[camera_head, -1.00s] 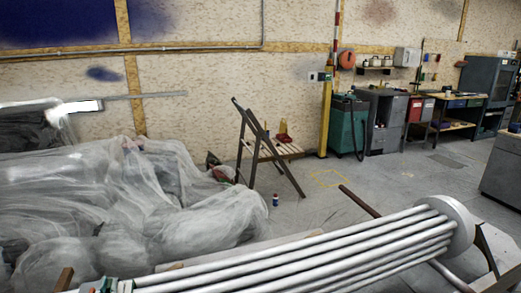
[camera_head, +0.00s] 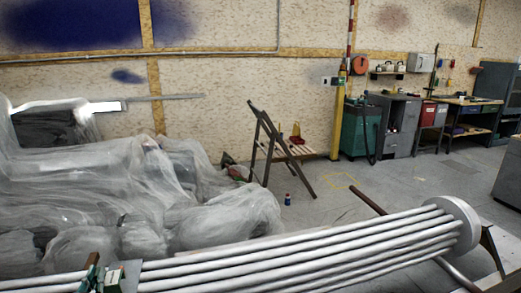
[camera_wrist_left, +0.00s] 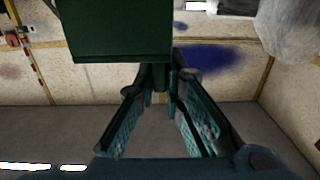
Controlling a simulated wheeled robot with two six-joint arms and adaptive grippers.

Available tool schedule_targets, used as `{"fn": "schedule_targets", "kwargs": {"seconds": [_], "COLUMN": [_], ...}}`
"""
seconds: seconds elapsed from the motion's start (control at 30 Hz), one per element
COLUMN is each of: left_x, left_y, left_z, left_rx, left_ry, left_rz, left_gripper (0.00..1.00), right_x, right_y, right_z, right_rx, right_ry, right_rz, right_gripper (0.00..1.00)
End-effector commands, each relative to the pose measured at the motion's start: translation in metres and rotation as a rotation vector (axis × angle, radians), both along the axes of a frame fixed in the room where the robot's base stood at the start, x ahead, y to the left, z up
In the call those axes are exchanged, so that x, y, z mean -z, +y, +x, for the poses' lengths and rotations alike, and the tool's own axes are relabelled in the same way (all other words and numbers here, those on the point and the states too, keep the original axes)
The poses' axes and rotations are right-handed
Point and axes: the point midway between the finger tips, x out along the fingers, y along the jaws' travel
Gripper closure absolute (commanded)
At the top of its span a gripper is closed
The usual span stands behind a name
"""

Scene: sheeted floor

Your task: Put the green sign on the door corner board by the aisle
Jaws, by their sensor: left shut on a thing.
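A dark green flat panel (camera_wrist_left: 112,30), which looks like the green sign, fills the upper part of the left wrist view. A narrow dark stem below it runs between the fingers of my left gripper (camera_wrist_left: 160,88), which is shut on it. In the head view my left gripper (camera_head: 112,277) shows only in part at the bottom left edge, with small dark green pieces beside it. The sign's face cannot be made out. I cannot pick out the door corner board in either view. My right gripper is not in view.
A bundle of long metal tubes with a round end plate (camera_head: 466,222) crosses the foreground. Plastic sheeting (camera_head: 70,185) covers bulky things at left. A folding wooden chair (camera_head: 275,150) and a small bottle (camera_head: 288,199) stand mid-floor. Cabinets line the right wall; floor (camera_head: 390,180) is clear there.

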Motion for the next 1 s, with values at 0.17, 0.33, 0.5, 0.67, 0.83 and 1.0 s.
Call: {"fn": "schedule_targets", "kwargs": {"seconds": [0.17, 0.33, 0.5, 0.67, 0.83, 1.0], "left_x": [-0.027, -0.054, -0.085, -0.113, -0.138, -0.159], "left_y": [0.035, 0.066, 0.094, 0.117, 0.134, 0.146], "left_z": [-0.006, -0.012, -0.018, -0.024, -0.029, -0.033], "left_rx": [-0.018, -0.036, -0.055, -0.07, -0.085, -0.095], "left_ry": [0.0, 0.0, 0.0, 0.001, 0.001, 0.001], "left_rz": [0.005, 0.008, 0.008, 0.008, 0.005, 0.005], "left_gripper": [1.0, 1.0, 1.0, 1.0, 1.0, 1.0], "right_x": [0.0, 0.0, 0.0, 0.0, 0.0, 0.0], "right_y": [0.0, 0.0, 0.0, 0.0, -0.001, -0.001], "right_z": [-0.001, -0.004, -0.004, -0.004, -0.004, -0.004], "right_rx": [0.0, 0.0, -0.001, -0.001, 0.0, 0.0], "right_ry": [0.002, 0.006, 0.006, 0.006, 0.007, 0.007], "right_rz": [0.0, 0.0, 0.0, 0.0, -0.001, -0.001], "right_gripper": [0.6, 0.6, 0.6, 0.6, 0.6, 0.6]}}
